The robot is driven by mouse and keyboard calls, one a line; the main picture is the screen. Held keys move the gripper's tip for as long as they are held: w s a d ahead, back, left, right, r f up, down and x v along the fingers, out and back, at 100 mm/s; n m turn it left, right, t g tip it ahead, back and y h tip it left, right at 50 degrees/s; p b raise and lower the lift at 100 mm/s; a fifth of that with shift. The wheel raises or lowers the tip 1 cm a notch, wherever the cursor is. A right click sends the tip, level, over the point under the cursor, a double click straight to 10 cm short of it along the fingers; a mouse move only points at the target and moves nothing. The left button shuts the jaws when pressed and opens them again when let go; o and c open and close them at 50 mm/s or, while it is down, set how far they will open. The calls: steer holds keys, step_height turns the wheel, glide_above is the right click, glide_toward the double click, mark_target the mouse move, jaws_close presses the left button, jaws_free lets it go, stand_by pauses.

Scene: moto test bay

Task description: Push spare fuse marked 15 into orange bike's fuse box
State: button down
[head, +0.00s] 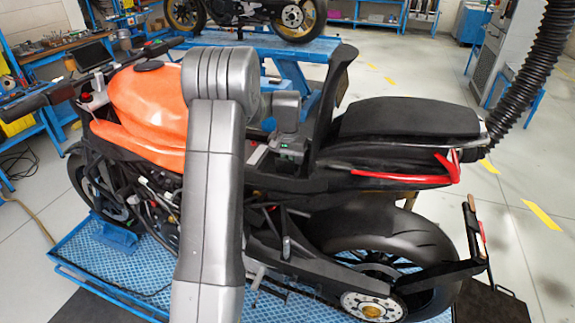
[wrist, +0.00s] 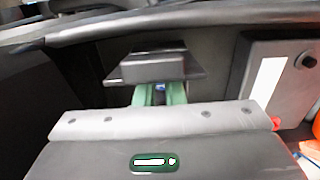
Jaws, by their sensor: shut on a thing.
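The orange bike (head: 145,100) stands on a blue lift, with its seat off the middle of the frame. My gripper (wrist: 160,94) is down in the bay between tank and seat. Its two green fingertips are shut on a small blue piece (wrist: 160,87), seemingly the spare fuse; its marking cannot be read. A dark block with a flat flange (wrist: 152,68) lies right at the fingertips and may be the fuse box. Whether the fuse touches it or is inside it cannot be told. In the head view the fingertips and fuse are hidden.
A grey box with a white label (wrist: 268,82) and a bolt is at the right in the wrist view. Dark bodywork closes in around my gripper. The black seat (head: 408,118) and orange tank flank the bay. A black hose (head: 520,75) hangs at the right.

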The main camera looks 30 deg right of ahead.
steer(key=shift+f, duration=0.55)
steer(key=c, duration=1.5)
jaws_free()
steer(key=shift+o, duration=0.2)
step_height(320, 180, up, 14)
steer(key=b, duration=0.2)
steer(key=shift+f, duration=0.15)
step_height(320, 180, down, 14)
steer(key=shift+r+p, duration=0.15)
steer(key=shift+p, duration=0.65)
